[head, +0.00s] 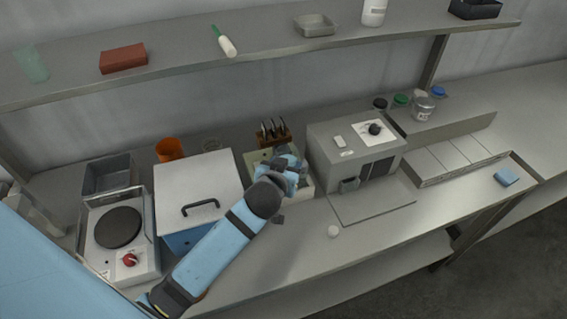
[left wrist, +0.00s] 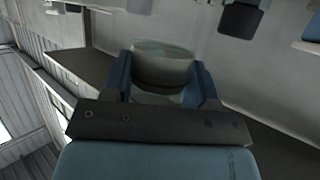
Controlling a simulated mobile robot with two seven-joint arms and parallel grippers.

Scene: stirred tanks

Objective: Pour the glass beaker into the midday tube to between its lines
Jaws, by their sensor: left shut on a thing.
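My left gripper (head: 292,172) is above a pale cream box or rack (head: 252,158) in the middle of the bench. In the left wrist view the two blue fingers of the left gripper (left wrist: 162,82) are shut on the glass beaker (left wrist: 163,62), a pale, see-through round vessel. In the head view the gripper hides most of the beaker, and its tilt and fill level cannot be told. The midday tube cannot be made out; the gripper and arm cover much of the cream box. No tube lines or labels can be read. My right gripper is not in view.
Left are a white lidded box (head: 198,180), a hotplate (head: 118,228), a grey bin (head: 108,176) and an orange cup (head: 169,149). A wooden tool block (head: 272,138) stands behind the gripper. A grey instrument (head: 352,148) stands close right.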

